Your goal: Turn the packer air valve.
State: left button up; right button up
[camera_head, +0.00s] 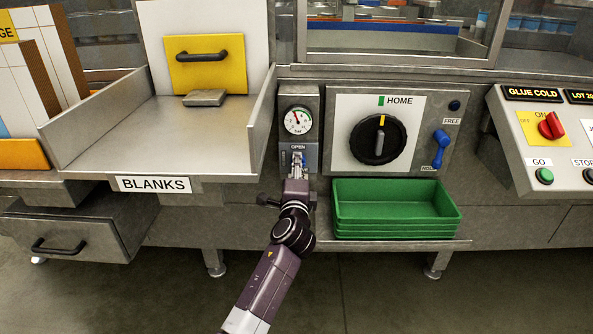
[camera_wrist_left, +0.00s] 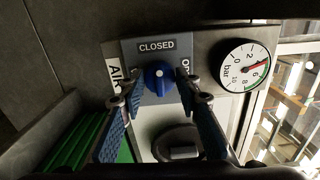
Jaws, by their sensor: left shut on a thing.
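The packer air valve is a blue knob (camera_wrist_left: 158,78) on a grey plate, marked CLOSED above it and OPEN to its right in the left wrist view. A small pale mark on the knob appears toward the CLOSED side. My left gripper (camera_wrist_left: 160,88) has a finger on each side of the knob and is shut on it. In the head view my left gripper (camera_head: 298,163) is at the valve plate, below the OPEN label, and hides most of the knob. A round bar gauge (camera_head: 298,121) above it has its red needle off zero. My right gripper is not in view.
Right of the valve are a black dial (camera_head: 377,139) marked HOME and a blue lever (camera_head: 440,150). Green trays (camera_head: 396,221) sit on a shelf below. The metal BLANKS tray (camera_head: 110,150) stands left, its side wall close to the valve. A control panel (camera_head: 540,150) is far right.

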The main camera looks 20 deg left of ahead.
pick_arm(q)
jog(key=shift+f+n, duration=0.15)
jog(key=shift+n, duration=0.25)
jog(key=o, duration=1.2)
jog(key=shift+c, duration=0.2)
jog(key=v, duration=1.2)
